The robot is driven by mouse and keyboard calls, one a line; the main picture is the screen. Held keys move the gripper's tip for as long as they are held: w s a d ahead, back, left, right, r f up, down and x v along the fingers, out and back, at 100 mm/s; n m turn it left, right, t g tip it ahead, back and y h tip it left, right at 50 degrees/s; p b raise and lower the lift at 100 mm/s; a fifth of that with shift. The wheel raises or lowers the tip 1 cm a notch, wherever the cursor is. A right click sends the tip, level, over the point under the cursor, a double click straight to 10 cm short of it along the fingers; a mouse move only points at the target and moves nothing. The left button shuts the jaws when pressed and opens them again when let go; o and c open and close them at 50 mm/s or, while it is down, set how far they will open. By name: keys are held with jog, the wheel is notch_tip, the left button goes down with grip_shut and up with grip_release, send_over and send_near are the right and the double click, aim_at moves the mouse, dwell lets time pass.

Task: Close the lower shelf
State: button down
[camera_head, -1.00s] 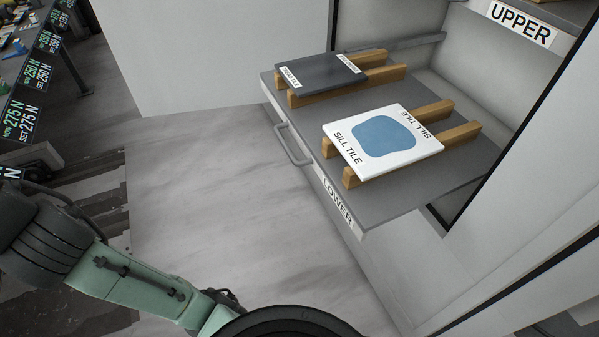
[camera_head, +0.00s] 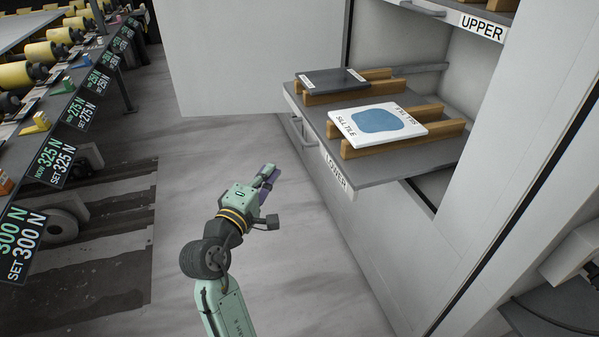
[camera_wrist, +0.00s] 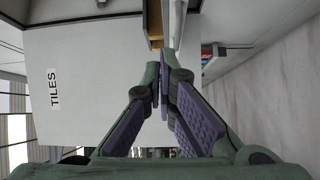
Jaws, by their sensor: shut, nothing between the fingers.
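The lower shelf (camera_head: 390,178) is a grey pull-out board labelled LOWER, standing out from the white cabinet. A bar handle (camera_head: 300,130) is on its front edge. On it a white sill tile (camera_head: 352,128) with a blue patch and a dark tile (camera_head: 322,84) lie on wooden rails. My gripper (camera_head: 270,172) is in front of the shelf, left of and below the handle in the picture, apart from it. It is empty, and its purple-padded fingers (camera_wrist: 163,100) are together in the wrist view.
The upper shelf (camera_head: 490,8) is above, labelled UPPER. A white panel (camera_head: 250,60) stands behind the lower shelf. A bench with yellow rollers and force displays (camera_head: 75,110) is at the left. The floor between is clear.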

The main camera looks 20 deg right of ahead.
jog(key=shift+g+h, duration=0.4)
jog(key=shift+g, duration=0.1)
jog(key=w+d+p, duration=0.1)
jog(key=w+d, duration=0.1)
jog(key=d, duration=0.2)
jog(key=w+d+f, duration=0.1)
jog(key=w+d, duration=0.1)
jog(key=d, duration=0.2)
jog(key=w+d+p, duration=0.1)
jog(key=d, duration=0.3)
jog(key=shift+w+d+f+p, duration=0.3)
jog(key=shift+w+f, duration=0.05)
jog(key=shift+w, duration=0.05)
